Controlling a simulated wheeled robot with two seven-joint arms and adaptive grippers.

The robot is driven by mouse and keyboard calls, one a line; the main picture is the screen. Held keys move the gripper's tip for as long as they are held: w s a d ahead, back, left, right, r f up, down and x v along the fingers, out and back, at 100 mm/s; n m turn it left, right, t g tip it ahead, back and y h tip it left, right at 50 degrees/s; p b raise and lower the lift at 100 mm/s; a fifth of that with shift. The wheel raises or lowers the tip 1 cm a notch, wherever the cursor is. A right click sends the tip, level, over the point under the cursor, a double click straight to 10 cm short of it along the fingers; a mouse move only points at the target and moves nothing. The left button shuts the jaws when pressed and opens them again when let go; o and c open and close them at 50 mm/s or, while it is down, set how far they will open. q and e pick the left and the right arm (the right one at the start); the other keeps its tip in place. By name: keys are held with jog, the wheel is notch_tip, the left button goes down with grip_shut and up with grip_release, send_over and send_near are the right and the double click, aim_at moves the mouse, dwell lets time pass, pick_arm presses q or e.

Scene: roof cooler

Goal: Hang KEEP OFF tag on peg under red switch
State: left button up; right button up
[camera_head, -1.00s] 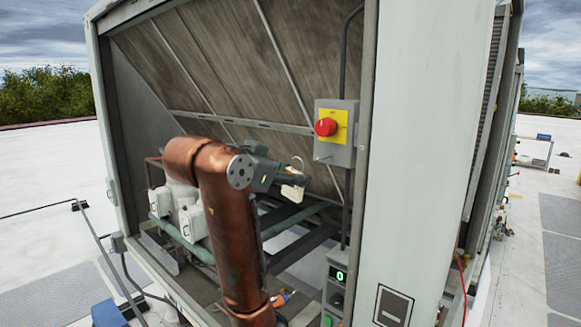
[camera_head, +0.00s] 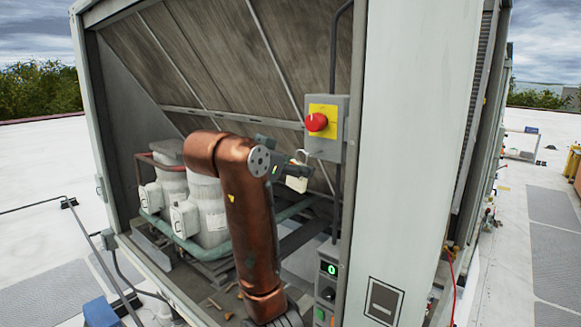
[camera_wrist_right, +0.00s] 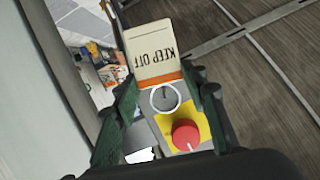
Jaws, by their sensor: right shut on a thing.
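The red switch (camera_head: 316,122) sits on a yellow plate on a grey box on the cooler's post; it also shows in the right wrist view (camera_wrist_right: 186,136). The pale KEEP OFF tag (camera_wrist_right: 152,50) shows its lettering upside down in the wrist view, with an orange lower band and a ring (camera_wrist_right: 165,97). My right gripper (camera_head: 288,171) is shut on the tag and holds it left of and below the switch box in the head view. The tag (camera_head: 297,184) looks small there. The ring overlaps the grey box in the wrist view; I cannot tell if it touches the peg. My left gripper is out of view.
The cooler's white panel (camera_head: 405,120) stands right of the switch box. A control box with a green display (camera_head: 331,269) is below. White tanks (camera_head: 208,210) and pipes lie behind my copper arm. The sloped coil panel (camera_head: 230,60) is behind the switch box.

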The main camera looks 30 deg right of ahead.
jog(key=shift+r+x, duration=0.1)
jog(key=shift+x, duration=1.15)
jog(key=shift+r+x, duration=0.15)
jog(key=shift+x, duration=1.05)
jog(key=shift+s+d, duration=0.1)
jog(key=shift+d, duration=0.1)
jog(key=o, duration=1.2)
